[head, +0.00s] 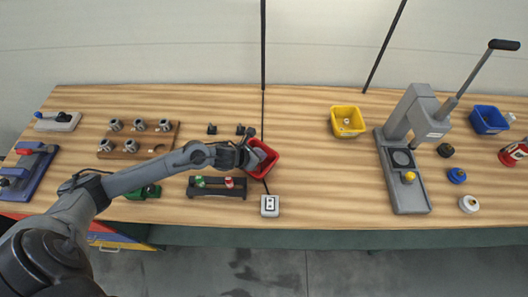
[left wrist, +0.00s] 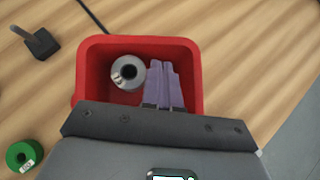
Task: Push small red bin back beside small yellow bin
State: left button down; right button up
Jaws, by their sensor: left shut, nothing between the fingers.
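The small red bin (head: 269,170) stands near the middle of the bench, and a grey ringed part (left wrist: 127,72) lies inside it. The bin's red rim (left wrist: 88,75) fills the middle of the left wrist view. My left gripper (head: 256,157) reaches over the bin from the left. Its purple fingers (left wrist: 164,84) are shut together with nothing between them and show within the bin's outline; I cannot tell whether they touch a wall. The small yellow bin (head: 348,132) stands to the right and farther back, apart from the red bin. My right gripper is not in view.
A white socket box (head: 270,206) sits just in front of the red bin, and a dark rack (head: 217,190) with green and red spools is at its front left. A black cable runs behind. A grey lever press (head: 405,175) stands right. Bare wood lies between the bins.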

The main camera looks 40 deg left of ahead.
pick_arm(q)
jog(key=shift+w+d, duration=0.15)
jog(key=shift+w, duration=0.8)
